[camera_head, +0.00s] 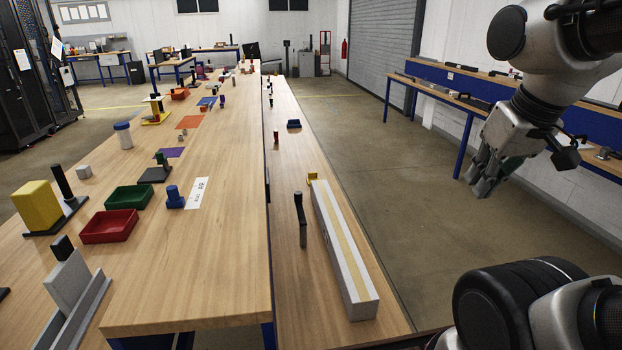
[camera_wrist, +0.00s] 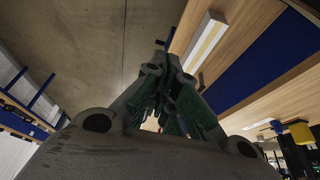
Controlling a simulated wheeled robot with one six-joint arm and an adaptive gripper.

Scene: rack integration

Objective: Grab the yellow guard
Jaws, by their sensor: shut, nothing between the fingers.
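A larger yellow block (camera_head: 37,205) stands on a black base at the left of the main bench. My gripper (camera_head: 483,190) hangs over the floor, to the right of the benches and apart from both yellow things. Its fingers are shut and empty. In the wrist view the fingers (camera_wrist: 160,55) come together ahead of the camera. A yellow thing (camera_wrist: 301,133) shows at the right edge there; I cannot tell which.
A black upright piece (camera_head: 301,220) stands beside the white box. Red (camera_head: 108,227) and green (camera_head: 130,197) trays lie on the main bench (camera_head: 215,270). A blue-backed wall bench (camera_head: 440,97) runs along the right. The floor between the benches is clear.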

